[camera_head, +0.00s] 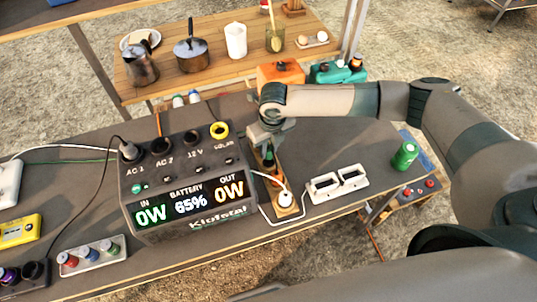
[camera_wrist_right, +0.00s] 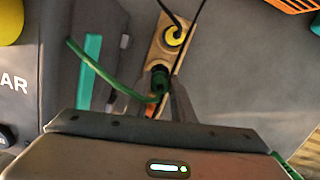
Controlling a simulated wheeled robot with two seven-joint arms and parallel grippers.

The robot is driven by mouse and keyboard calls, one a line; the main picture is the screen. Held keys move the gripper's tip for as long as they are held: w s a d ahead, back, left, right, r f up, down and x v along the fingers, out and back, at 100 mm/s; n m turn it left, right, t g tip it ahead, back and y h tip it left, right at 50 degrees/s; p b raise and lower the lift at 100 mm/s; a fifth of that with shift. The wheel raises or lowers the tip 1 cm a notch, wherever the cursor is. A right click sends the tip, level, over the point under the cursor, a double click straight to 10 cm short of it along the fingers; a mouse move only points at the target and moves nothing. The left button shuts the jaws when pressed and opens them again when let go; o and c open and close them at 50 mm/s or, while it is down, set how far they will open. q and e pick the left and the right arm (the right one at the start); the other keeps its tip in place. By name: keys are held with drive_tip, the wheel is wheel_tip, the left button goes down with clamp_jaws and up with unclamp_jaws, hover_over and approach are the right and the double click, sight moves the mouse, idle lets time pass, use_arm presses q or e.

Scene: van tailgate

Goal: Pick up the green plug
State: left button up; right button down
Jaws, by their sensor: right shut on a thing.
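The green plug (camera_wrist_right: 160,76) shows in the right wrist view, with a green cable (camera_wrist_right: 98,76) bending away left. It stands over the wooden holder strip (camera_wrist_right: 183,52); whether it touches the strip is unclear. My right gripper (camera_wrist_right: 161,98) is shut on it, one finger on each side. In the head view my right gripper (camera_head: 268,152) reaches down at the far end of the strip, just right of the power station, and largely hides the plug. My left gripper is not visible.
The power station (camera_head: 150,207), with sockets on top, stands close left of the strip. A white double-frame holder (camera_head: 336,185) and a green can (camera_head: 404,156) stand right. Loose cables cross the table.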

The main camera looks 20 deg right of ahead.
drive_tip(key=s+d+r+b, duration=0.3)
drive_tip(key=s+d+r, duration=0.3)
drive_tip(key=s, duration=0.4)
drive_tip(key=shift+r, duration=0.8)
wheel_tip(320, 180, up, 12)
drive_tip(key=p, duration=1.2)
drive_tip(key=shift+f, duration=0.15)
drive_tip(key=w+a, duration=0.4)
drive_tip(key=a, duration=0.5)
drive_tip(key=w+a, duration=0.5)
drive_tip(key=a, duration=0.4)
drive_tip(key=w+a, duration=0.4)
drive_tip(key=a, duration=0.5)
drive_tip(key=shift+w, duration=0.3)
